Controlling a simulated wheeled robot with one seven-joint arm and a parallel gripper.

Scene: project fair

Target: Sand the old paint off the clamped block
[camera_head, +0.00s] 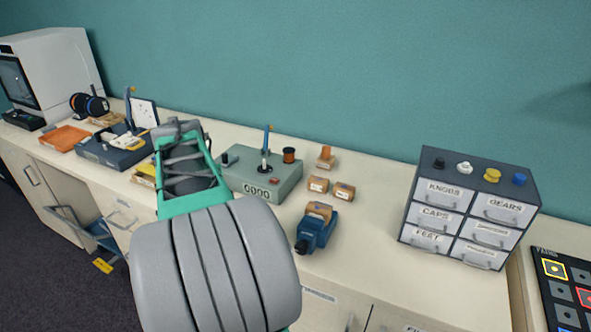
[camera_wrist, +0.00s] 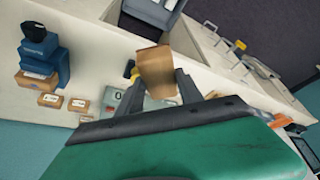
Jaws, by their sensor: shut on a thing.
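A blue vise (camera_head: 312,236) stands near the counter's front edge with a tan block (camera_head: 319,210) clamped in its top. In the wrist view the vise (camera_wrist: 42,58) and the clamped block (camera_wrist: 35,81) are at the left. How much paint is on the block is too small to tell. My gripper (camera_wrist: 157,77) is shut on a brown block-shaped piece, likely a sanding block (camera_wrist: 155,63), held between its two fingers. It is apart from the vise, off to the vise's left in the head view. My arm hides the held piece there.
Two small tan blocks (camera_head: 318,185) (camera_head: 344,191) lie behind the vise. A grey-green counter box (camera_head: 285,181) with a digit display is to its left. A labelled drawer cabinet (camera_head: 470,210) stands right. Bare counter (camera_head: 372,225) lies between vise and cabinet.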

